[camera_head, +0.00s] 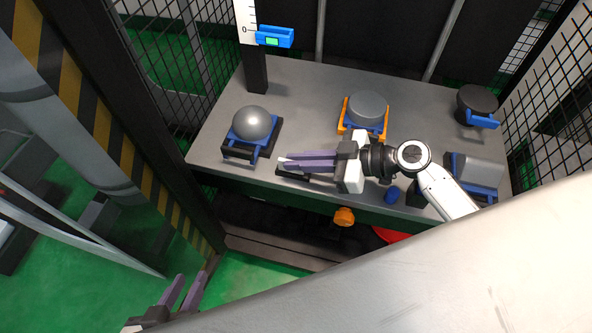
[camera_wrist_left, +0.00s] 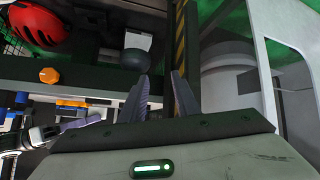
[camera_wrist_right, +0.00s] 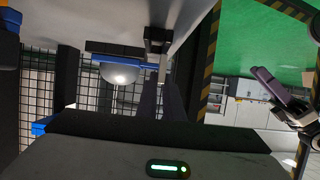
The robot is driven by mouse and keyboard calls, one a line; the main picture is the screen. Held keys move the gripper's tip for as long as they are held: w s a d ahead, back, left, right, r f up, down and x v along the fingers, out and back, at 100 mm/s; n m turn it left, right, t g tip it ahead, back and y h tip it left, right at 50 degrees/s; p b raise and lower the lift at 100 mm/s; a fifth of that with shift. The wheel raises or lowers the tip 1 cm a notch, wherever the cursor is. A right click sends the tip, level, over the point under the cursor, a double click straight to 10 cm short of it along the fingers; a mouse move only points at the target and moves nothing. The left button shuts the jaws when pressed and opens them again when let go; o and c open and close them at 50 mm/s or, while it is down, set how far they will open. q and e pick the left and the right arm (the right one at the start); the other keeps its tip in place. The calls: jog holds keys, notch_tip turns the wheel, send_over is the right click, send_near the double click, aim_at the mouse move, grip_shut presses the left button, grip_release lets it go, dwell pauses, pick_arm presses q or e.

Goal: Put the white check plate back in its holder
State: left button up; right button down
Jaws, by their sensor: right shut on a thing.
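My right gripper (camera_head: 282,162) is low over the table's front edge, its fingers pointing left and close together. A small pale edge of the white check plate (camera_head: 284,159) shows at its fingertips. In the right wrist view a thin pale strip of the plate (camera_wrist_right: 163,68) shows between the finger ends; the fingers hide the rest. A dark holder (camera_head: 292,173) lies just below the fingers at the table edge, partly covered. I cannot tell whether the plate touches it. My left gripper (camera_head: 193,276) is open and empty at the lower left, off the table; its fingers stand apart in the left wrist view.
On the table (camera_head: 310,95) are a grey ball on a blue stand (camera_head: 256,124), a grey disc in an orange cradle (camera_head: 368,110), a dark round piece (camera_head: 477,100) and a grey block (camera_head: 475,170). A white scale with a blue slider (camera_head: 275,38) stands behind. An orange knob (camera_head: 344,216) sits below the edge.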

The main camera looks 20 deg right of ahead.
jog(key=shift+w+d+f, duration=0.1)
jog(key=shift+w+d, duration=0.2)
jog(key=shift+w, duration=0.1)
jog(key=shift+w+d+f+b, duration=0.1)
jog(key=shift+f+b, duration=0.25)
jog(key=shift+b, duration=0.15)
jog(key=shift+f+b, duration=0.3)
jog(key=shift+b, duration=0.05)
pick_arm(q)
jog(key=shift+w+d+f+m+g+h+b, duration=0.35)
jog(key=shift+w+d+f+b, duration=0.2)
jog(key=shift+w+d+f, duration=0.25)
pick_arm(e)
jog(key=shift+f, duration=0.5)
pick_arm(q)
jog(key=shift+s, duration=0.1)
jog(key=shift+f+b, duration=0.3)
jog(key=shift+f, duration=0.05)
pick_arm(e)
jog(key=c, duration=1.8)
grip_release()
